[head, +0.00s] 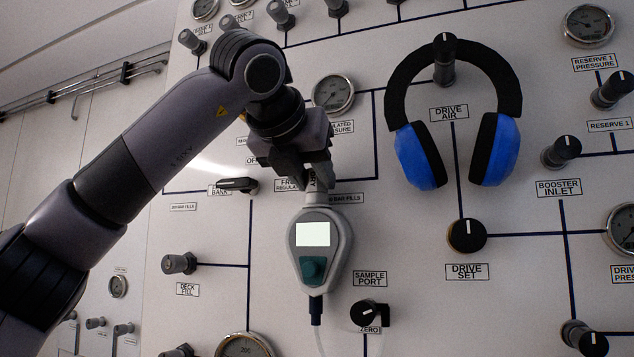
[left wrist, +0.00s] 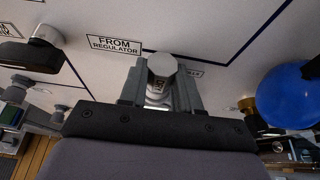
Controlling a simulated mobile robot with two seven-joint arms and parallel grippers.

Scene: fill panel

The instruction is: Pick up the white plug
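My left gripper (head: 318,172) is at the top of a pale grey handheld meter (head: 341,236) with a lit white screen and a teal knob. In the left wrist view its two grey fingers (left wrist: 160,92) stand close together, one on each side of a pale cylindrical piece (left wrist: 161,68) with dark lettering, and look pressed against it. I cannot tell for sure whether this piece is the white plug; no other white plug is clear to see. Its lower end is hidden between the fingers. My right gripper is not in view.
Blue and black ear defenders (head: 406,157) hang on the panel to the right. A round gauge (head: 333,94) and the black bank handle (head: 237,185) are close to my left gripper. The sample port knob (head: 368,312) is below right. A pale hose (head: 319,340) runs down from the meter.

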